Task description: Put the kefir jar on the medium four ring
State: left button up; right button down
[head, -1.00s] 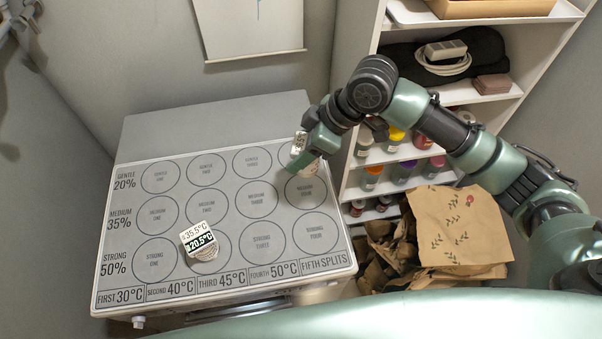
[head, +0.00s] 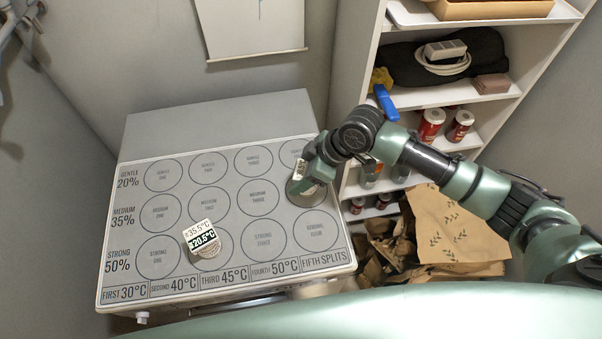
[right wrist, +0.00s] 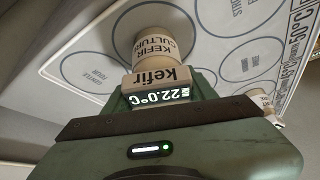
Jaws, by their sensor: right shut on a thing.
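The kefir jar (head: 299,170) is in my right gripper (head: 314,176), at the medium four ring on the right of the printed board (head: 262,222). In the right wrist view the jar (right wrist: 157,48) shows "Kefir culture" on its body and a "Kefir 22.0°C" tag. The medium four ring (right wrist: 104,30) surrounds its base there. The jar looks upright and inside the ring; I cannot tell whether it touches the board. My right gripper is shut on it, and the arm hides part of the ring in the head view. My left gripper is not in view.
Most other rings are bare. A shelf unit (head: 420,97) with red cans stands close behind my right arm. Crumpled paper bags (head: 440,240) lie right of the board.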

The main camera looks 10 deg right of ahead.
jog(key=shift+c, duration=2.4)
grip_release()
jog(key=b+v, duration=0.1)
jog(key=v, duration=1.1)
jog(key=shift+b, duration=0.3)
jog(key=shift+r, duration=0.1)
